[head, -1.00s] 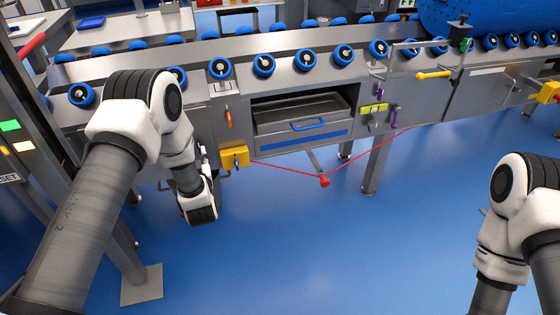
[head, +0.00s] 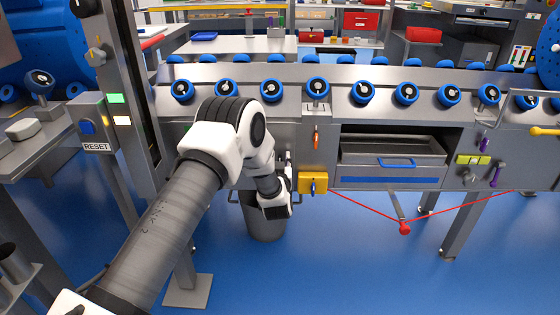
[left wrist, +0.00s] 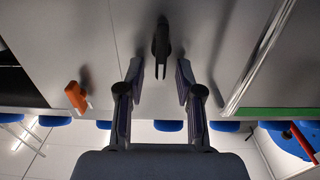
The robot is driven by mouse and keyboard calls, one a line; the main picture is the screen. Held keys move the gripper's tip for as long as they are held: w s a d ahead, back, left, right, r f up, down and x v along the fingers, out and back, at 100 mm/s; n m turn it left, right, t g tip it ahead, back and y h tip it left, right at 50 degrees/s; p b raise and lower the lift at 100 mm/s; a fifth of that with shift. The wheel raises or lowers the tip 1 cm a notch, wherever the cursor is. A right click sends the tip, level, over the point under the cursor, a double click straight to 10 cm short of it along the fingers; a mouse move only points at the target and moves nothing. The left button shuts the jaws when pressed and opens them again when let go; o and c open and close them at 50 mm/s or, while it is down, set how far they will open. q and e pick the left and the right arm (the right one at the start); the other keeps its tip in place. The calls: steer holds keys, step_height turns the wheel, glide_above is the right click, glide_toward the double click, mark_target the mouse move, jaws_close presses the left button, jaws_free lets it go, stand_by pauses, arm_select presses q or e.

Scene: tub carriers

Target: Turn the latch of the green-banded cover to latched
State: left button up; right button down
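In the left wrist view a dark latch handle (left wrist: 161,40) stands out from a grey panel (left wrist: 205,30), straight ahead of my left gripper and between the lines of its fingers. My left gripper (left wrist: 160,72) is open and empty, its two fingertips apart. A green band (left wrist: 262,113) runs along an edge at the lower right of that view. An orange latch (left wrist: 76,96) sits to the left. In the head view the orange latch (head: 315,136) is right of my left gripper (head: 284,160), which my arm partly hides. The dark latch is hidden there. My right gripper is out of view.
A yellow box (head: 313,183) with a blue knob sits close right of my left gripper. A red cord (head: 365,212) hangs from it. An open drawer bay (head: 390,150) lies further right. A grey bin (head: 265,222) stands below. Blue floor is clear in front.

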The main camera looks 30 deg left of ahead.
arm_select(q)
jaws_close()
steer(key=m+p, duration=0.3)
steer(key=shift+w+d+r, duration=0.15)
steer(key=shift+d, duration=0.15)
steer(key=shift+w+d+f+m+p, duration=0.2)
steer(key=shift+f+m+p, duration=0.5)
steer(key=shift+m, duration=1.8)
steer(key=shift+w+d+f+m+p, duration=0.1)
steer(key=shift+d+f+m+p, duration=0.2)
steer(key=shift+m+p, duration=1.45)
steer(key=shift+w+d+f+m+p, duration=0.15)
steer(key=shift+d+f+m, duration=0.25)
steer(key=shift+m, duration=2.85)
steer(key=shift+a, duration=0.1)
